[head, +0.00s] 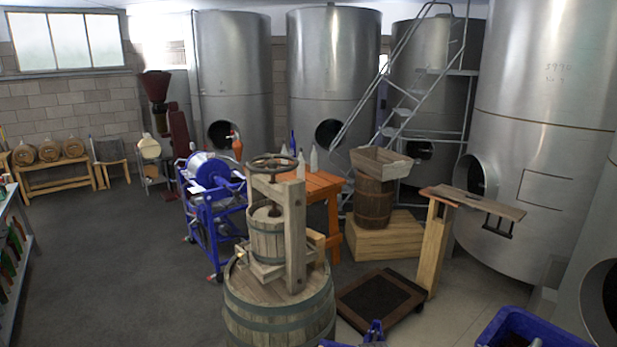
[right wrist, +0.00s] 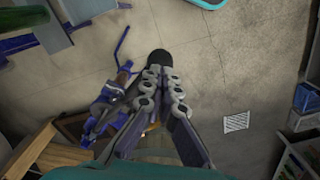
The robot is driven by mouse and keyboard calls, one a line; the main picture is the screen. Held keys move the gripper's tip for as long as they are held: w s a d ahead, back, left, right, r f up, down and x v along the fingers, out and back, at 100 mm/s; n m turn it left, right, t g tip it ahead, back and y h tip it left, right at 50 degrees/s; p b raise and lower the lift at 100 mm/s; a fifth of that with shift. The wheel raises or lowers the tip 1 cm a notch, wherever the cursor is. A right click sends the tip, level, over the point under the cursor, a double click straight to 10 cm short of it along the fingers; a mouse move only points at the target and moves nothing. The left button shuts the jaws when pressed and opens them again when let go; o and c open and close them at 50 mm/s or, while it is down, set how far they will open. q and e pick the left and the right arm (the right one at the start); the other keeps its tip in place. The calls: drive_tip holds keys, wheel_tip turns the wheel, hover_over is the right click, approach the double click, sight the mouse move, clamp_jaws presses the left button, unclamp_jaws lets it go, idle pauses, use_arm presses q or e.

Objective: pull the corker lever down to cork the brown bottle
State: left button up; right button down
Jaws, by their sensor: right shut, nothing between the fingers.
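In the right wrist view, my right gripper (right wrist: 160,82) is shut, with its fingers close together and nothing held. A blue metal device (right wrist: 112,98), which looks like the corker, stands just left of the fingers, with a thin bent blue rod (right wrist: 122,45) rising from it. A black rounded piece (right wrist: 161,58) shows right at the fingertips; I cannot tell whether they touch it. A small brownish part (right wrist: 125,74) on the device may be the brown bottle, but it is too small to tell. In the head view, only a blue top piece (head: 373,334) shows at the bottom edge. My left gripper is not in view.
A wooden barrel with a press (head: 278,300) stands at front centre, and a dark low platform (head: 380,303) is to its right. A blue crate (head: 540,325) is at the lower right. A bottle shelf (head: 22,240) lines the left edge. Open floor lies at left.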

drive_tip(key=shift+f, duration=0.1)
drive_tip(key=shift+s+a+f+b, duration=0.1)
drive_tip(key=shift+s+f+b, duration=0.15)
drive_tip(key=shift+f+b, duration=0.4)
drive_tip(key=shift+s+a+f+b, duration=0.1)
drive_tip(key=shift+s+f+b, duration=0.1)
drive_tip(key=shift+f+b, duration=0.45)
drive_tip(key=shift+s+f+b, duration=0.15)
drive_tip(key=shift+f+b, duration=1.05)
drive_tip(key=shift+b, duration=0.05)
drive_tip(key=shift+f, duration=0.1)
drive_tip(key=shift+s+f+b, duration=0.15)
drive_tip(key=shift+f+b, duration=0.5)
drive_tip(key=shift+s+f+b, duration=0.15)
drive_tip(key=shift+f+b, duration=0.45)
drive_tip(key=shift+f, duration=0.05)
